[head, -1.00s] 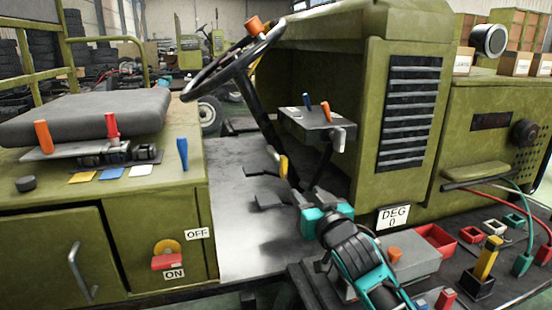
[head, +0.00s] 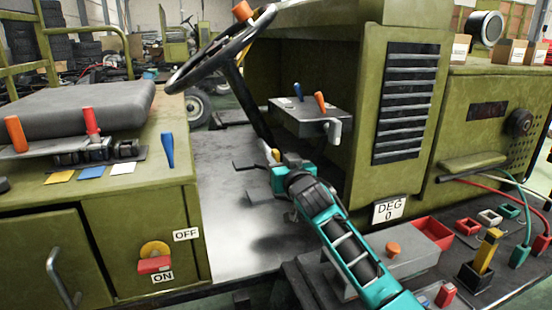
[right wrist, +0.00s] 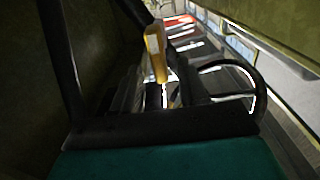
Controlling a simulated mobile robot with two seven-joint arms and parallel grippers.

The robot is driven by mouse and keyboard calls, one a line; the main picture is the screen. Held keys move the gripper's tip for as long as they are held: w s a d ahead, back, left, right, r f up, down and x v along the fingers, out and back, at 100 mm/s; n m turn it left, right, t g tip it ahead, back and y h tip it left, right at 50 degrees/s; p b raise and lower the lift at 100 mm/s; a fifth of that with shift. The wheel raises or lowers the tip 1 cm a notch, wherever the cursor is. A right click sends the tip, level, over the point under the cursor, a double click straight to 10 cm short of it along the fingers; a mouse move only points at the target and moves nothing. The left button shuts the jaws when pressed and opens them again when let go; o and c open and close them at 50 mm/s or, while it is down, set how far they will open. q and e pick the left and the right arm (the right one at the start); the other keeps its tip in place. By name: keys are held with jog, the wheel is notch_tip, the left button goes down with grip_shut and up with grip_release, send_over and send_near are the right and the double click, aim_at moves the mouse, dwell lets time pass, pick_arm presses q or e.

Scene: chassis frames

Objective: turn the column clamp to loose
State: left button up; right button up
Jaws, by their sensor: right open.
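The column clamp is a small yellow lever (head: 275,155) low on the dark steering column (head: 252,105) in the head view. In the right wrist view the yellow lever (right wrist: 155,53) hangs just beyond the fingers, roughly in line with the gap between them. My right gripper (head: 279,166) is open and close to the lever, and its body partly hides the lever's lower end in the head view. The right wrist view shows the dark fingers (right wrist: 160,95) apart, with nothing clearly held. Whether they touch the lever I cannot tell. My left gripper is out of view.
The steering wheel (head: 218,50) is above. A grey lever box (head: 308,118) is right of the column, beside the green louvred housing (head: 405,100). The seat (head: 75,108) and its levers are at left. The grey floor plate (head: 225,220) is mostly clear.

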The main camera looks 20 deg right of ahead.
jog(key=shift+w, duration=1.45)
grip_shut()
